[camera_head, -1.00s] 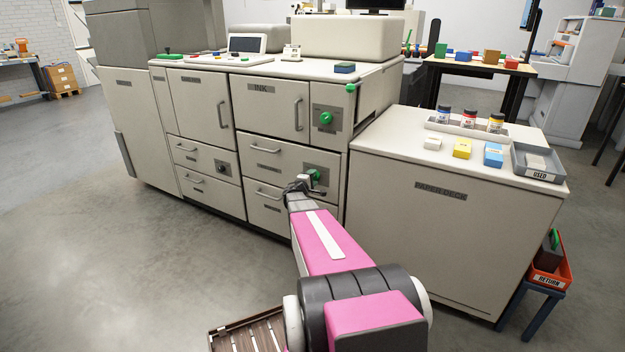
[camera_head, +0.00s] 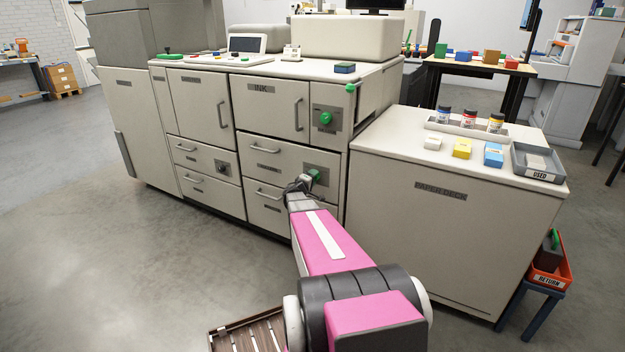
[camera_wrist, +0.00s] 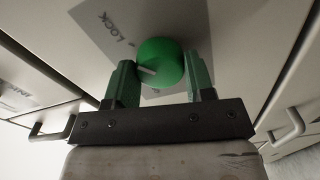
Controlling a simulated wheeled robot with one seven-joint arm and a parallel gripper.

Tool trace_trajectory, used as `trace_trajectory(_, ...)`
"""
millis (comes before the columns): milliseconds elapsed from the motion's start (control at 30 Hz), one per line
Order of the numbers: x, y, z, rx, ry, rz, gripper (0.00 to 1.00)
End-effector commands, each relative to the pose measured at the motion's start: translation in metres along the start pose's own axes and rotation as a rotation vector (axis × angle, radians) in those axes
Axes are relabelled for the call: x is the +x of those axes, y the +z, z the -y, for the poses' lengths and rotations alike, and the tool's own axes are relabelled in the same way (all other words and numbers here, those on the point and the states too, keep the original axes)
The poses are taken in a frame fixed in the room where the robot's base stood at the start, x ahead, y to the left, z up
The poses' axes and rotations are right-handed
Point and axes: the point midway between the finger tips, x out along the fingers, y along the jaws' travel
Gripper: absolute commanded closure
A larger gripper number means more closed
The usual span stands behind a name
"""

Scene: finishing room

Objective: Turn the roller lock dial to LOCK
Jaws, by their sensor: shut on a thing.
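The green round dial (camera_head: 314,175) sits on a grey plate on the lower drawer front of the beige machine. In the wrist view the dial (camera_wrist: 160,60) has a white pointer line toward its left side. The word LOCK (camera_wrist: 112,22) is printed on the grey plate at the upper left, with a short tick by the dial. The pointer does not line up with that tick. My gripper (camera_wrist: 162,76) is shut on the dial, its green-tipped fingers on either side. In the head view my gripper (camera_head: 300,184) partly hides the plate.
Another green dial (camera_head: 326,118) is on a plate above, beside the INK door. A dark dial (camera_head: 222,168) is on the drawers to the left. Drawer handles (camera_wrist: 288,125) lie near my gripper. The paper deck (camera_head: 440,240) stands close on the right; the floor at left is clear.

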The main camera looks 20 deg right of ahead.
Motion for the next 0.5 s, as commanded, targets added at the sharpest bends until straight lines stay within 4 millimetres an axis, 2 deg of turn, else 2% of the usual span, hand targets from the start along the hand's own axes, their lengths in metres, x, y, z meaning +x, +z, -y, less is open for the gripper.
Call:
trace_trajectory(67,-0.0004,0.001,0.0007,0.004,-0.002,0.002,0.75)
trace_trajectory(100,-0.0003,0.0009,0.0007,0.003,-0.002,0.002,0.48)
trace_trajectory(167,-0.0003,0.0009,0.0007,0.003,-0.002,0.002,0.28)
trace_trajectory(200,-0.0003,0.0008,0.0006,0.003,-0.002,0.002,0.26)
trace_trajectory(500,-0.0012,0.0003,0.0002,0.001,-0.001,0.001,0.26)
